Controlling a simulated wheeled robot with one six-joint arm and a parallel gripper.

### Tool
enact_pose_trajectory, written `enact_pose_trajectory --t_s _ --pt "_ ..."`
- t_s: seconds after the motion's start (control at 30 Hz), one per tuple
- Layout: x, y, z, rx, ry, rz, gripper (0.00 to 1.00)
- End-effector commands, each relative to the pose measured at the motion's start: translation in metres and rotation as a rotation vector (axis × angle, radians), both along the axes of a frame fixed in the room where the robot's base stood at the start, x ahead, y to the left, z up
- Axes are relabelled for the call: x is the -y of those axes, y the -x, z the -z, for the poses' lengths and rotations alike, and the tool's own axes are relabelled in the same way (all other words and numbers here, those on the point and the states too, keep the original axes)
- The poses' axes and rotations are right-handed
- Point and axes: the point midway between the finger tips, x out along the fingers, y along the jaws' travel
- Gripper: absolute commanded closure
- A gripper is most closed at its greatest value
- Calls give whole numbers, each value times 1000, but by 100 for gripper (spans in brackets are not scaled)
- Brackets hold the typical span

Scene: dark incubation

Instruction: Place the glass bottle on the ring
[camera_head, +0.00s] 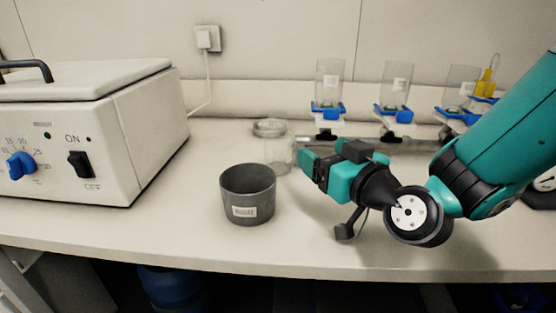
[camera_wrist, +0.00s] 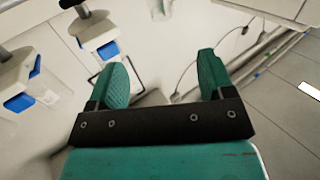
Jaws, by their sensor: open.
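A clear glass bottle (camera_head: 279,155) stands upright on the white bench, behind and to the right of a dark grey cup. My gripper (camera_head: 305,158) is just right of the bottle in the head view, low over the bench and pointing left. Its fingers are apart. In the wrist view, my gripper (camera_wrist: 163,68) shows two teal fingers spread wide, with a pale, see-through shape between them that I cannot make out clearly. I cannot single out a bare ring; blue holders (camera_head: 327,110) on stands at the back carry clear glass vessels (camera_head: 330,80).
The grey labelled cup (camera_head: 248,198) stands in front of the bottle. A white box device (camera_head: 120,135) with a blue knob fills the left. More blue holders (camera_head: 393,112) stand at the back right. The front right of the bench is clear.

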Motion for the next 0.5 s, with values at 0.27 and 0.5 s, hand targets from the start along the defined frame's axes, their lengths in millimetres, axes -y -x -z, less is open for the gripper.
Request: enact_pose_trajectory --t_s 0.27,0.5 --pt "-23 -37 -9 -1 1 1 25" --pt "-41 -67 -9 -1 1 1 25"
